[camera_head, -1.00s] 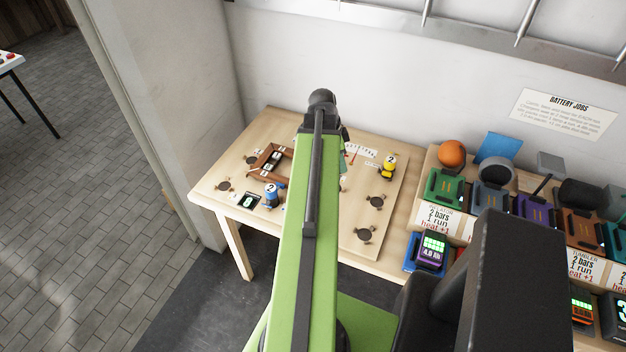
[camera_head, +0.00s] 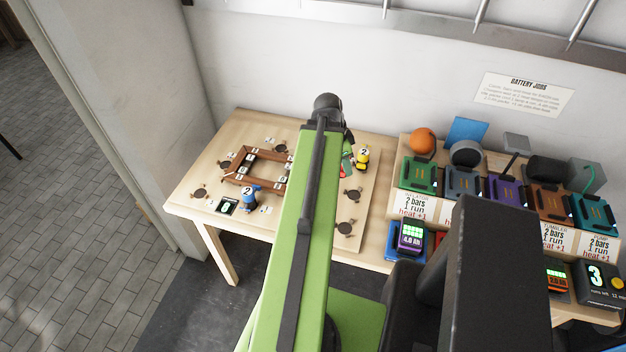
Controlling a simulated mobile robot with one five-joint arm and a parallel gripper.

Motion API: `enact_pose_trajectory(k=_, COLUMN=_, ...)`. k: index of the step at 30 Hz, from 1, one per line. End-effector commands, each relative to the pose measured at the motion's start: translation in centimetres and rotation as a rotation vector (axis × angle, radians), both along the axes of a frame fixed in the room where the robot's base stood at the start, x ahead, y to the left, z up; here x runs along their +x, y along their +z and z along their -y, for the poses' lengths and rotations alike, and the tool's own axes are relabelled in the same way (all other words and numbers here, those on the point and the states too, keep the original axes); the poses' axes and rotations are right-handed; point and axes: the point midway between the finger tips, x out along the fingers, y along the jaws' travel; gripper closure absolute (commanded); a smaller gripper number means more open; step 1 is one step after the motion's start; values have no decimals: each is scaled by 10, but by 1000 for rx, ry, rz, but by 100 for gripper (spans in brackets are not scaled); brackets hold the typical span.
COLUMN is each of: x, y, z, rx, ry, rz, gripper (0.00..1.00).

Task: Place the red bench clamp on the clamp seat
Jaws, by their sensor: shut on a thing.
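My gripper (camera_head: 345,147) is at the far end of my green arm, over the right part of the wooden board on the bench. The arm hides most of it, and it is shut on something. A small patch of red (camera_head: 347,160) shows beside the arm there, which fits the red bench clamp; its shape is mostly hidden. A blue clamp (camera_head: 250,196) marked 2 stands left of the arm. A yellow clamp (camera_head: 362,157) marked 2 stands just right of the gripper. Dark round seats (camera_head: 352,195) lie around the board; I cannot tell which is the red clamp's seat.
A brown wooden frame (camera_head: 238,180) lies on the board, left of my arm. A small green display (camera_head: 227,205) is near the blue clamp. The wall is close behind.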

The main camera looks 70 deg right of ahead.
Motion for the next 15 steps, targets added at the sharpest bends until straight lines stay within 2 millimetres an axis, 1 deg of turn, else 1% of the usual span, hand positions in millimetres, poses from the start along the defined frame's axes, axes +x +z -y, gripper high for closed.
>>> enact_pose_trajectory(k=1, x=13, y=-15, z=2, rx=-1, ry=4, rz=1, gripper=100)
enact_pose_trajectory(k=3, x=32, y=-28, z=3, rx=0, ry=5, rz=0, gripper=100)
enact_pose_trajectory(k=9, x=83, y=-57, z=6, rx=0, ry=4, rz=0, gripper=100)
enact_pose_trajectory(k=12, x=98, y=-64, z=6, rx=0, ry=3, rz=0, gripper=100)
enact_pose_trajectory(k=15, x=105, y=-65, z=5, rx=0, ry=1, rz=0, gripper=100)
